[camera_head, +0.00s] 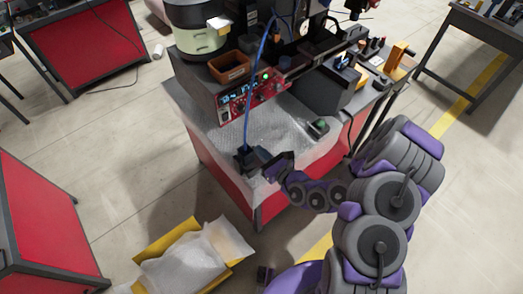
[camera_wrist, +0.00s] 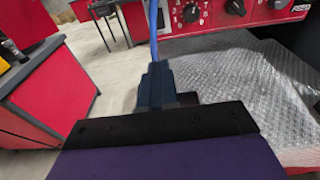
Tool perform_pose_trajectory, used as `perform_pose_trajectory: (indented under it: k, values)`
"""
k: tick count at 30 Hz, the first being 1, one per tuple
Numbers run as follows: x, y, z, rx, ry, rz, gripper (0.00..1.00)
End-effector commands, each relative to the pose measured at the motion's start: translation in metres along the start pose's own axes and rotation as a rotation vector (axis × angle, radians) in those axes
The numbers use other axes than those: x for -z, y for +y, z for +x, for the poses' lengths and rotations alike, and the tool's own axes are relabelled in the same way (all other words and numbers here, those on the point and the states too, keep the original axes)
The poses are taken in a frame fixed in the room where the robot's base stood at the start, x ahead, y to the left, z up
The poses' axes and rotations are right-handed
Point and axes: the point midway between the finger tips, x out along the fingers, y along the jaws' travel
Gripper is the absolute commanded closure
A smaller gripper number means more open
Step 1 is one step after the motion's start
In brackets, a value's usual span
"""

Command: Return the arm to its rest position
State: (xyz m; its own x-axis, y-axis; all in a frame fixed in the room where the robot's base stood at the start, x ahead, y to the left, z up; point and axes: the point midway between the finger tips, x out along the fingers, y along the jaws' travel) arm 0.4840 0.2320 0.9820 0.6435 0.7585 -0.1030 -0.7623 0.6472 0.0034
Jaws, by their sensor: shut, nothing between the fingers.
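My arm reaches from the lower right of the head view to the front corner of the bench (camera_head: 230,190). My gripper (camera_head: 262,164) is shut and empty there, just above the bubble-wrap-covered top. A dark block (camera_head: 244,154) at the lower end of a blue cable (camera_head: 247,115) is right beside the gripper tip. In the wrist view the dark blue block (camera_wrist: 155,84) stands straight ahead of my gripper (camera_wrist: 185,99), with the cable rising from it. I cannot tell whether it touches my fingers. The gripper's dark front edge hides what lies below.
A red control panel (camera_head: 255,100) and a bowl feeder (camera_head: 197,28) stand at the back of the bench. An orange bin (camera_head: 230,68) is beside the feeder. A yellow crate (camera_head: 160,245) with wrapping lies on the floor.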

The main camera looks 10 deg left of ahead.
Motion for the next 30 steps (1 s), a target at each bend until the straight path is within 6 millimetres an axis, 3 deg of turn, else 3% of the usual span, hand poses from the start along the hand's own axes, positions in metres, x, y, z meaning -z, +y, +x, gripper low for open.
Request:
perform_pose_trajectory:
  k: [12, 16, 20, 23, 27, 30]
  values:
    - [0.000, 0.000, 0.000, 0.000, 0.000, 0.000, 1.00]
    - [-0.014, 0.004, 0.002, -0.027, -0.029, -0.018, 1.00]
    - [-0.058, 0.022, 0.004, -0.123, -0.116, -0.077, 1.00]
    - [-0.101, 0.046, -0.001, -0.240, -0.200, -0.149, 1.00]
    - [-0.151, 0.085, -0.018, -0.416, -0.297, -0.260, 1.00]
    - [-0.177, 0.113, -0.037, -0.545, -0.346, -0.345, 1.00]
